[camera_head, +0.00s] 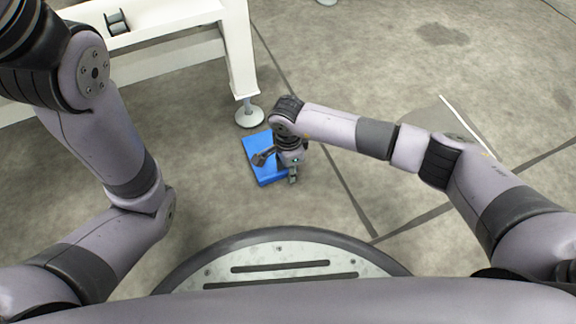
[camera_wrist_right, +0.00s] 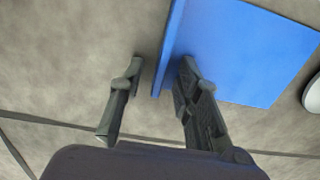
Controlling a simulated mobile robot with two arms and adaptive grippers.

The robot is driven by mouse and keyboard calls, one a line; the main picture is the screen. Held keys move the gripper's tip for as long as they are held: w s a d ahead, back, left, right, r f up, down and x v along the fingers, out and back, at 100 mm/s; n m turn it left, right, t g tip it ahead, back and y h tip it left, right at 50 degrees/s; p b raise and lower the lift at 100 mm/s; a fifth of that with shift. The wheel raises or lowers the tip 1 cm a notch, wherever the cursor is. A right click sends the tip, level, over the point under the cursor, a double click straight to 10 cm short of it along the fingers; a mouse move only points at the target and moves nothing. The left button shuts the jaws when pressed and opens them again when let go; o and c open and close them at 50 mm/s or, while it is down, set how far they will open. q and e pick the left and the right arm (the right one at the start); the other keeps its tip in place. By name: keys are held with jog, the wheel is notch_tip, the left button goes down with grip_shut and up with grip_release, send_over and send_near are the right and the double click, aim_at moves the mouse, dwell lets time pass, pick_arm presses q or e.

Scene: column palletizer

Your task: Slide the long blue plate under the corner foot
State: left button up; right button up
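The long blue plate (camera_head: 256,143) lies flat on the floor, just on the near side of the corner foot (camera_head: 249,117), a round grey disc under the white frame's leg. In the right wrist view the blue plate (camera_wrist_right: 240,50) and the edge of the foot (camera_wrist_right: 313,95) show with a small gap between them. My right gripper (camera_head: 277,169) is low over the plate's near part. In the right wrist view it is open (camera_wrist_right: 161,66), one finger outside the plate's edge and one overlapping the plate; contact cannot be told. My left gripper is out of view.
The white frame (camera_head: 240,60) stands at the upper left, its leg ending in the foot. A dark fitting (camera_head: 118,22) sits on its beam. The concrete floor (camera_head: 350,65) right of the plate is clear, with dark joint lines and a white strip (camera_head: 466,124).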

grip_shut()
dwell(0.4)
dwell(0.7)
